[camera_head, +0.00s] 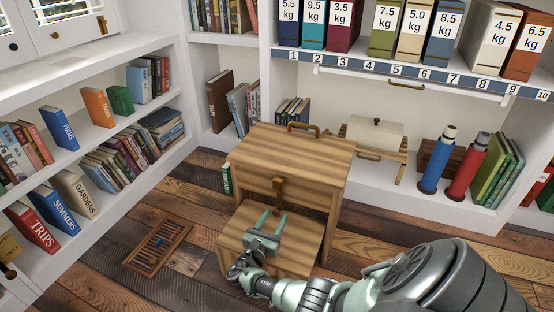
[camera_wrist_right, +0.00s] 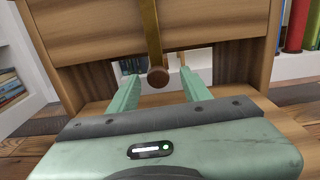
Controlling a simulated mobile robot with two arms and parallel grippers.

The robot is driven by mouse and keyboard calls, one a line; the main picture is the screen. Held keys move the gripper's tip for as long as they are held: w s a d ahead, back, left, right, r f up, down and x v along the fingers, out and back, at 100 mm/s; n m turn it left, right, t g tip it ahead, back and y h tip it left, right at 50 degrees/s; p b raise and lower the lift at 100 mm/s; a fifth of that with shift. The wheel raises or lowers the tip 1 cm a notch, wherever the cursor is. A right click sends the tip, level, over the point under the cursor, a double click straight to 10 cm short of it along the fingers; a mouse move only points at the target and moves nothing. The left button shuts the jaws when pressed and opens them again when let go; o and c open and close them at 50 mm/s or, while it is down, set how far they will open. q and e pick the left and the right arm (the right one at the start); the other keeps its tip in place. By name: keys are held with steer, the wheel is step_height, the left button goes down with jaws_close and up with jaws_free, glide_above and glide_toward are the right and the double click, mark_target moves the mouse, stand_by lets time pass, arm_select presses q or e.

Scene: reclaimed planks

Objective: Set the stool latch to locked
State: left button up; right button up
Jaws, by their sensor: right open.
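The wooden step stool (camera_head: 300,150) stands on the plank floor, with a handle on its top and a lower step (camera_head: 305,262) in front. Its brass latch (camera_head: 278,188) is a narrow bar on the stool's front, hanging about straight down. In the right wrist view the latch bar (camera_wrist_right: 152,35) ends in a round brown knob (camera_wrist_right: 158,77). My right gripper (camera_head: 272,217) is open above the lower step, just below the latch. In the wrist view the knob appears between its two fingertips; I see no contact. My left gripper is not in view.
A wooden abacus-like frame (camera_head: 158,244) lies on the floor at left. Bookshelves (camera_head: 150,120) line the left wall. Blue (camera_head: 437,160) and red (camera_head: 467,168) cylinders and green books (camera_head: 497,170) stand on the low shelf at right. Numbered weight binders (camera_head: 415,30) fill the upper shelf.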

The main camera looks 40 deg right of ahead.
steer(key=p+v, duration=0.1)
steer(key=v, duration=0.3)
steer(key=shift+s+a+r, duration=0.1)
steer(key=shift+s+a, duration=0.1)
steer(key=shift+a, duration=0.3)
